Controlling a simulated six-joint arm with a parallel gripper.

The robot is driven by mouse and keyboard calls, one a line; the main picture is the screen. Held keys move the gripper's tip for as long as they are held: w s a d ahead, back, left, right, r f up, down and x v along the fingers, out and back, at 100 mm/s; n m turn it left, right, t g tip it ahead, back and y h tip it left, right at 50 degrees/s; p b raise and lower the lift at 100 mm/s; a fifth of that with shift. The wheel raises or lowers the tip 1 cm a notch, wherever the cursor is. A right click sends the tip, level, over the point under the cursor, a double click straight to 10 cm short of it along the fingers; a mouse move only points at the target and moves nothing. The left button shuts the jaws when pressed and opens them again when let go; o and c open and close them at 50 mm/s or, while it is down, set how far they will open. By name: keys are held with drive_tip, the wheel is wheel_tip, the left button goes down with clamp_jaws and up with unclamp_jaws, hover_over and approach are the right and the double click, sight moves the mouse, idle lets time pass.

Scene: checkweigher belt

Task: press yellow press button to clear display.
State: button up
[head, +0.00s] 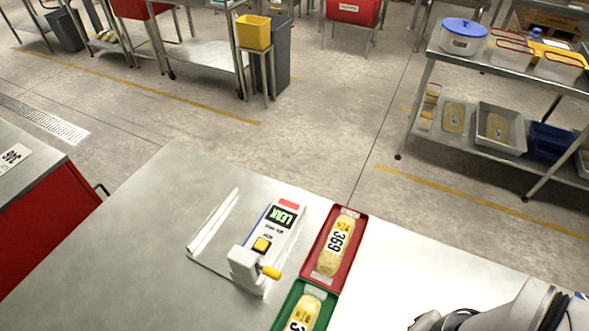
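A white device (272,237) stands on the steel table in the head view. Its green display (281,216) shows dark characters that look like "LEAK", with a red strip above it. Neither yellow part is covered. Part of my arm shows at the bottom right corner, apart from the device. My gripper is not visible, so its opening does not show.
A red tray (318,265) with a packed item labelled 369 lies right of the device. A green tray (281,316) with a similar pack lies nearer. A pale rail (213,219) is at the device's left. The steel tabletop (140,250) farther left is clear.

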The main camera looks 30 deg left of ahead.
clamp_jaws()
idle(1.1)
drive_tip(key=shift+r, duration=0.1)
